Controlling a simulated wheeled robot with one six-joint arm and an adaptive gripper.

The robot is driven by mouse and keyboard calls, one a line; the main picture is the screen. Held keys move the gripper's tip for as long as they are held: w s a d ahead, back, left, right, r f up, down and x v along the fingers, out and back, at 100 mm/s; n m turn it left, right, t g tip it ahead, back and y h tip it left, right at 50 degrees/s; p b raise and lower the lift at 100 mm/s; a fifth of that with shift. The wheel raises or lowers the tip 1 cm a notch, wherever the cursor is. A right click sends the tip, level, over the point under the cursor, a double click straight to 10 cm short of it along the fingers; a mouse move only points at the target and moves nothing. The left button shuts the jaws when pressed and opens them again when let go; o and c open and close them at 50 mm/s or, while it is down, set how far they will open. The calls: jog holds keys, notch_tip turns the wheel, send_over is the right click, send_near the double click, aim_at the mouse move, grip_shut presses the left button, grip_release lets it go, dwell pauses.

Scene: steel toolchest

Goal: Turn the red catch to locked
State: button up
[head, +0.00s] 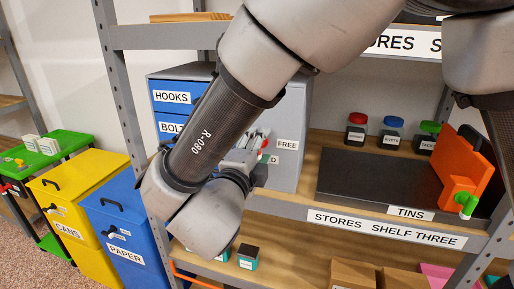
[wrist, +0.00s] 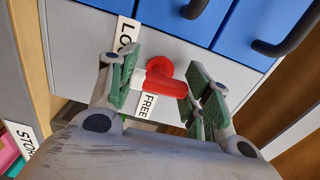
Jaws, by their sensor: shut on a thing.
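The red catch (wrist: 166,86) is on the grey front of the steel toolchest (wrist: 185,52), with a round hub and a stubby bar. My gripper (wrist: 163,88) has its green-padded fingers on either side of the bar, shut on it. A FREE label (wrist: 148,106) lies just below the catch in the wrist view. A label starting LO (wrist: 127,34) lies up and left, its rest hidden by a finger. In the head view my gripper (head: 254,145) is at the chest front and mostly covers the catch. The FREE label (head: 287,145) shows to its right there.
Blue drawers marked HOOKS (head: 175,97) and BOLTS, with dark handles, adjoin the catch panel. To the right are a dark TINS case (head: 370,185), an orange upright piece (head: 466,170) and several lidded jars. A shelf edge (head: 390,228) runs below. Blue and yellow bins stand left.

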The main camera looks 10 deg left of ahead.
jog(key=shift+m, duration=0.3)
dwell(0.4)
jog(key=o, duration=1)
jog(key=shift+o, duration=0.2)
jog(key=shift+s, duration=0.1)
jog(key=s, duration=1.2)
jog(key=shift+a, duration=0.45)
